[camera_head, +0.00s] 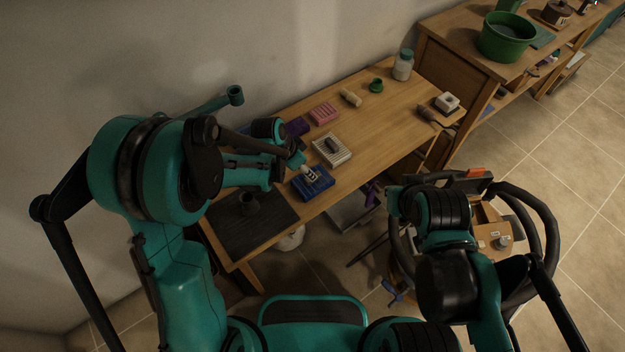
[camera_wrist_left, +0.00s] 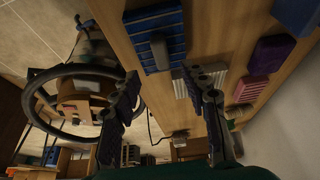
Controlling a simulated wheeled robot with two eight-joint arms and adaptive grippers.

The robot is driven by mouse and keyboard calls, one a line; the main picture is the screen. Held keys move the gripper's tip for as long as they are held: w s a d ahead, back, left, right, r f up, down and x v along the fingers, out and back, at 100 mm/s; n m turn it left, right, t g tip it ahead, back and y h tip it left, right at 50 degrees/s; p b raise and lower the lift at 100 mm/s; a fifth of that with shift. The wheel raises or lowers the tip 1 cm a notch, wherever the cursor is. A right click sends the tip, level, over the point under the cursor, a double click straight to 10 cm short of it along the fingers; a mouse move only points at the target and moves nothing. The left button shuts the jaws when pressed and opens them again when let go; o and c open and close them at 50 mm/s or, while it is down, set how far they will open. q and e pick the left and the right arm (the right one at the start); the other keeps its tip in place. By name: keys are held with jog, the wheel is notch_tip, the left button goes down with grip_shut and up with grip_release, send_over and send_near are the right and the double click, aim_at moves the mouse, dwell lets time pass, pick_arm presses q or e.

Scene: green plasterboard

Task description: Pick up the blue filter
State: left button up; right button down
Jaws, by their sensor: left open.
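The blue filter, a ridged blue block (camera_head: 318,188), lies near the front edge of the wooden workbench (camera_head: 362,135). In the left wrist view the blue filter (camera_wrist_left: 148,22) is beyond the fingertips, at the top centre. A small pale, rounded thing (camera_head: 309,172) shows at its upper side; I cannot tell whether it rests on the filter. My left gripper (camera_wrist_left: 160,75) is open, with its fingers apart and nothing between them, close to the filter. In the head view its fingers are partly hidden by the arm. My right arm is at the lower right; its fingers are not clearly visible.
Beside the filter are a cream ridged block (camera_head: 332,150) with a dark thing on it, a pink block (camera_head: 324,113) and a purple block (camera_head: 298,126). A dark mat (camera_head: 265,222) lies left. A jar (camera_head: 403,65) stands at the back. The bench's middle right is mostly clear.

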pick_arm(q)
jog(key=b+x, duration=0.3)
jog(key=x, duration=0.4)
jog(key=shift+w+a+f, duration=0.1)
jog(key=shift+a+f, duration=0.05)
jog(key=shift+c, duration=1.3)
grip_shut()
